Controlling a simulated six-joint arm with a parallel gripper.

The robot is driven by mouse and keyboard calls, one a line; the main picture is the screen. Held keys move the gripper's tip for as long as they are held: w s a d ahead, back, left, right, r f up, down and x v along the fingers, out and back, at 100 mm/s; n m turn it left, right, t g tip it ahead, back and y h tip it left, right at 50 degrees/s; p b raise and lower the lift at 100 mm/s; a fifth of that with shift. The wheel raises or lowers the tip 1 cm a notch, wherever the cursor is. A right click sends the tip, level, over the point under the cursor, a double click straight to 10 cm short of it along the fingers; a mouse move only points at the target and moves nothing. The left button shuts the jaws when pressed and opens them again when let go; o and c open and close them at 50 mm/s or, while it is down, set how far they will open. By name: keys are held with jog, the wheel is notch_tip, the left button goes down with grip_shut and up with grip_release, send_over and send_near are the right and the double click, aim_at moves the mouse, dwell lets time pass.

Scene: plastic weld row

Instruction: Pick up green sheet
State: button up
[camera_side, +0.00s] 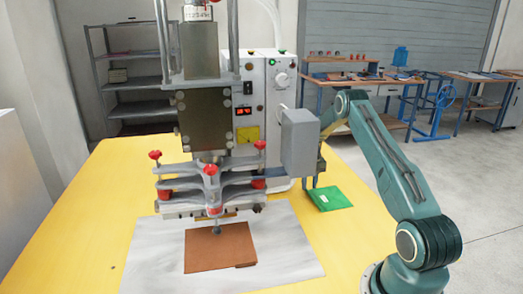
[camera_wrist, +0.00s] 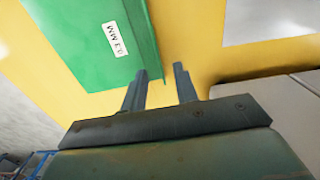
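The green sheet (camera_side: 330,198) lies flat on the yellow table, right of the welding machine. In the wrist view the green sheet (camera_wrist: 85,50) fills the upper left and carries a white printed label. My gripper (camera_wrist: 160,72) is open and empty, with yellow table showing between its two fingers. The fingertips are near the sheet's right edge in the wrist view; the left one is closest, and I cannot tell whether it touches.
The welding machine (camera_side: 210,120) stands over the yellow table (camera_side: 90,225). A brown sheet (camera_side: 220,250) lies on a white sheet (camera_side: 150,265) under its press. The table right of the white sheet is clear except for the green sheet.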

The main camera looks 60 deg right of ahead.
jog(key=shift+f, duration=1.2)
grip_shut()
